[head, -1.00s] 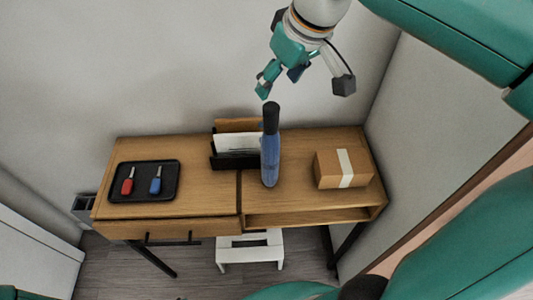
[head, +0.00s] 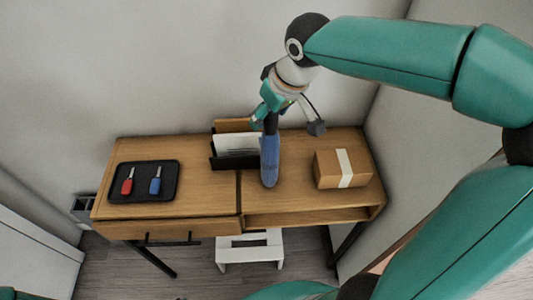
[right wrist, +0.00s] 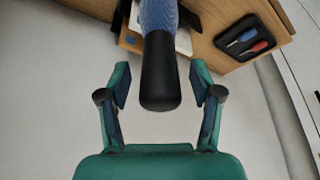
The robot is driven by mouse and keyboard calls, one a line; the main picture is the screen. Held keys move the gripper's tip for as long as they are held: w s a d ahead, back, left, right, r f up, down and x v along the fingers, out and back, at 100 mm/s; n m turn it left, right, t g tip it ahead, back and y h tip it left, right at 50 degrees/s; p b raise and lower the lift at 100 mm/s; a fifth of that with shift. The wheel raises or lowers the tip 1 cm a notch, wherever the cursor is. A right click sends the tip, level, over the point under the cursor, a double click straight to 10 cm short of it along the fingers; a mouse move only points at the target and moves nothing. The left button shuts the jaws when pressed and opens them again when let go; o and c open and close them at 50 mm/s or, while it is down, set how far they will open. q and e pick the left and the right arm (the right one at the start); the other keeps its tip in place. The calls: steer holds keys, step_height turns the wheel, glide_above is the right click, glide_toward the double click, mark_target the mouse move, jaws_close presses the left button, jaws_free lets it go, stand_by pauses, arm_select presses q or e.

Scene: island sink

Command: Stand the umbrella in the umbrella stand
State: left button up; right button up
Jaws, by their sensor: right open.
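The blue umbrella (head: 270,162) with a black handle stands upright on the wooden desk, near the middle. My right gripper (head: 284,124) is open at the top of the umbrella. In the right wrist view, the black handle (right wrist: 160,75) lies between the open fingers (right wrist: 160,88), with a gap visible on both sides. A grey open-topped box (head: 84,208) on the floor left of the desk looks like the umbrella stand; its inside is mostly too small to make out. My left gripper is not in view.
On the desk (head: 205,192) are a black tray (head: 144,192) with a red and a blue screwdriver-like tool, a file holder (head: 224,162) close behind the umbrella, and a taped cardboard box (head: 328,172) to its right. A white stool (head: 250,254) stands below the desk.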

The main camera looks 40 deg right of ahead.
steer(key=shift+c, duration=0.2)
jaws_close()
steer(key=shift+r, duration=0.2)
